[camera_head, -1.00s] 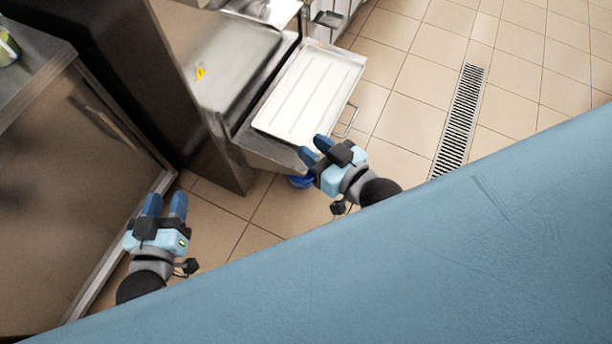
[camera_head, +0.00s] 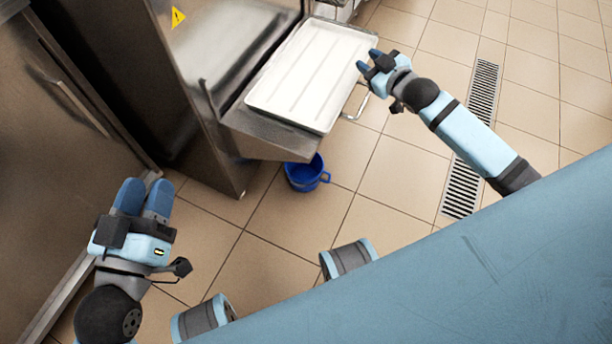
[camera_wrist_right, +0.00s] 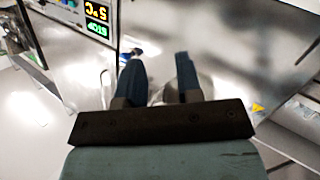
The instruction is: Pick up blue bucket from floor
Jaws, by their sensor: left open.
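The blue bucket (camera_head: 304,177) stands on the tiled floor in the head view, beneath the front edge of the steel machine. A handle shows at its right side, and its back is partly hidden under the ledge. My left gripper (camera_head: 146,188) is open and empty, well to the left of the bucket. My right gripper (camera_head: 368,61) is up and to the right of the bucket, beside the white tray. In the right wrist view its fingers (camera_wrist_right: 160,72) are apart with nothing clearly held between them.
The white tray (camera_head: 312,75) lies on the machine's steel ledge (camera_head: 268,140), which juts out over the bucket. A steel cabinet (camera_head: 60,110) stands at the left. A floor drain (camera_head: 472,140) runs at the right. Floor in front of the bucket is clear.

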